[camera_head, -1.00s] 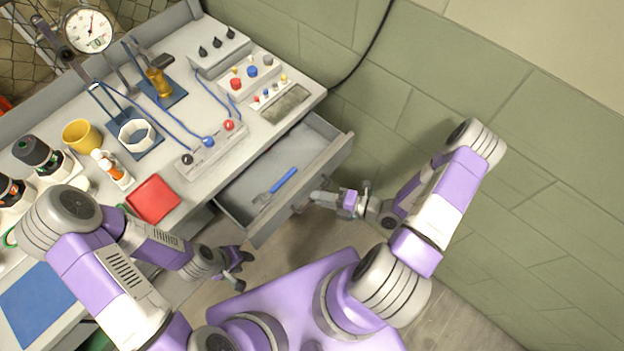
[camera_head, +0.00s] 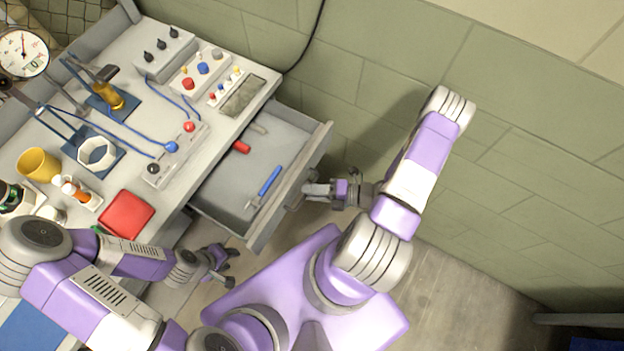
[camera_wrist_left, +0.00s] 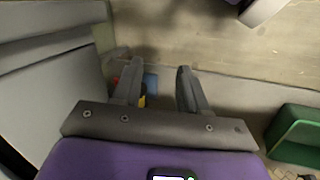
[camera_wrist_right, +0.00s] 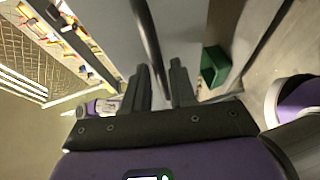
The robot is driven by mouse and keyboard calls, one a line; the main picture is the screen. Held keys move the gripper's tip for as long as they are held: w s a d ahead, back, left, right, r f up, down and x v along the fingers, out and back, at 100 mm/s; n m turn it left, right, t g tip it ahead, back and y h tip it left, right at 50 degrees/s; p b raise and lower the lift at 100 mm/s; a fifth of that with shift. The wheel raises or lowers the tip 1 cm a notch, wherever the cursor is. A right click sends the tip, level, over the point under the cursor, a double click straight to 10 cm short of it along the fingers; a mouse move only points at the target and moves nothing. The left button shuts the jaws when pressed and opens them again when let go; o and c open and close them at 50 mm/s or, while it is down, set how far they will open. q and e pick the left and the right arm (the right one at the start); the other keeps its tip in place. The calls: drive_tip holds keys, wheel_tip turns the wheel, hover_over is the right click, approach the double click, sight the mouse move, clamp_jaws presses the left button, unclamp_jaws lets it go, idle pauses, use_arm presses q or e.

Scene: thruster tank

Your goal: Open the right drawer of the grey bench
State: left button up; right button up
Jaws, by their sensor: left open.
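The grey bench (camera_head: 85,222) stands at the left of the head view. Its right drawer (camera_head: 222,205) is pulled well out, showing a blue-handled tool (camera_head: 270,181) and a red-handled tool (camera_head: 241,146) inside. My right gripper (camera_head: 308,189) is at the drawer's front. In the right wrist view its fingers (camera_wrist_right: 160,80) stand on either side of a dark bar, the drawer handle (camera_wrist_right: 148,40), and appear closed on it. My left gripper (camera_head: 228,266) is open and empty, beside the bench below the drawer; it also shows in the left wrist view (camera_wrist_left: 157,78).
A green tiled wall (camera_head: 540,180) stands right of the drawer. Bare floor (camera_head: 460,290) lies at the lower right.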

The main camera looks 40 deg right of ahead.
drive_tip(key=shift+o, duration=0.8)
drive_tip(key=v, duration=0.7)
drive_tip(key=shift+d+p, duration=0.2)
drive_tip(key=shift+p, duration=0.15)
drive_tip(key=shift+s+r, duration=0.15)
